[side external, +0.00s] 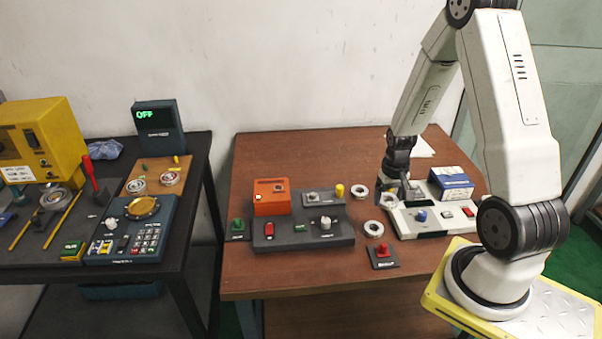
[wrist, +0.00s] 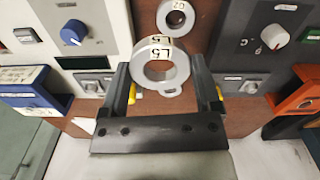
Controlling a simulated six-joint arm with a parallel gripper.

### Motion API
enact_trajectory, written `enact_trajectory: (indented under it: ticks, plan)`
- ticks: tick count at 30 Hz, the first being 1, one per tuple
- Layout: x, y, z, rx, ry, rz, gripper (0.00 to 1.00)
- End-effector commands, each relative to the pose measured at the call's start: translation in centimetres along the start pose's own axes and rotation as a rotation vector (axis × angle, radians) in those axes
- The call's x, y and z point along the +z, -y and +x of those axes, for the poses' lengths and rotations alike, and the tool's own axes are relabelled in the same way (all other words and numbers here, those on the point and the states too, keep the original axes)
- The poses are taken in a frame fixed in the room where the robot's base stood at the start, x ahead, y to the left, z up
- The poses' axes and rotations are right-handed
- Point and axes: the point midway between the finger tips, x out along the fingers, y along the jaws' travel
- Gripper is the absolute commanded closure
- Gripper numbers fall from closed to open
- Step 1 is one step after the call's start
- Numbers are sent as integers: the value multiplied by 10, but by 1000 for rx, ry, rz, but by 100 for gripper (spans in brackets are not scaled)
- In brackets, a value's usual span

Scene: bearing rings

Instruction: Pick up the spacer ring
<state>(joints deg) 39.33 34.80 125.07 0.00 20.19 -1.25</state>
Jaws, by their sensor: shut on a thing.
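A grey metal ring (wrist: 182,63) with a dark mark like L5 sits between the two fingers of my gripper (wrist: 160,74) in the wrist view, and the gripper is shut on it. In the side view the gripper (side external: 391,194) is low over the wooden table, with the held ring (side external: 387,200) at its tip, tilted.
A white panel with a blue knob (side external: 421,216) and a blue-white box (side external: 451,181) stand right of the gripper. A dark control panel (side external: 300,240) and an orange box (side external: 271,207) stand left. A red-knobbed block (side external: 383,262) is in front.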

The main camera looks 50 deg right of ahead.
Motion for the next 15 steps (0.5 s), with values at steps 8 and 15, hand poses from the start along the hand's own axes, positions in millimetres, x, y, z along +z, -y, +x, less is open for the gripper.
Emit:
enact_trajectory:
  ticks: [8,15]
  plan:
    - [35,-5,-16,0,-2,0,93]
    - [48,-7,-22,0,-2,0,93]
